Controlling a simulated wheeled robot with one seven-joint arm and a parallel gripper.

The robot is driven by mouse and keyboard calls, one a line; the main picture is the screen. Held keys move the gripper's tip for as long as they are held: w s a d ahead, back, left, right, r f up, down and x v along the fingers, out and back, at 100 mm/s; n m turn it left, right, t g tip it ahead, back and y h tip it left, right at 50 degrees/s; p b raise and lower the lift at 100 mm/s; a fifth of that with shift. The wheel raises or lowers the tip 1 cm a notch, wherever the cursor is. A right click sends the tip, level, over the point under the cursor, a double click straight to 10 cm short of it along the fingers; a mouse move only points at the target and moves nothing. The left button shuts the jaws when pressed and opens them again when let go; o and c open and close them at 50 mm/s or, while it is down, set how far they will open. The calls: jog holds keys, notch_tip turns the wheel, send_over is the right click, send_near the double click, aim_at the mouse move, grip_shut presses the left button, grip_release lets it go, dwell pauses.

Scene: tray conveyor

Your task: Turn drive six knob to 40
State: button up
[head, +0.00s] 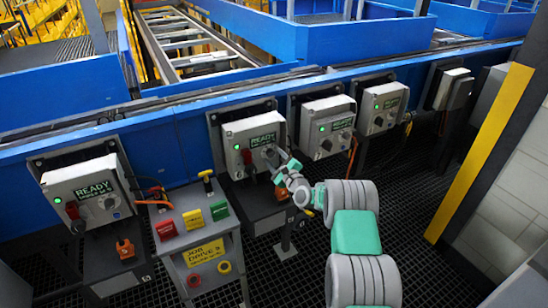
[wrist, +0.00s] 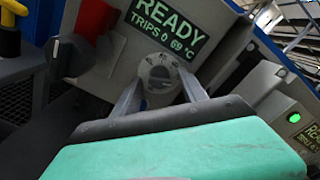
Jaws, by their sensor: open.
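A grey drive box (head: 252,138) with a green READY display stands in front of my gripper in the head view. Its round grey knob (wrist: 159,72) shows in the wrist view, below the display (wrist: 160,28) reading READY, TRIPS 0 and a temperature. My gripper (wrist: 162,84) is open, with one finger on each side of the knob. I cannot tell whether the fingers touch it. In the head view my gripper (head: 272,160) covers part of the box front.
A red switch handle (wrist: 95,20) sits left of the knob. Similar drive boxes stand left (head: 85,190) and right (head: 328,122), (head: 383,105). A jog pedestal (head: 205,250) with coloured buttons stands left of my arm. A yellow-striped post (head: 480,150) stands at right.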

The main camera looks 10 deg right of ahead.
jog(key=shift+c, duration=0.2)
grip_shut()
dwell(0.3)
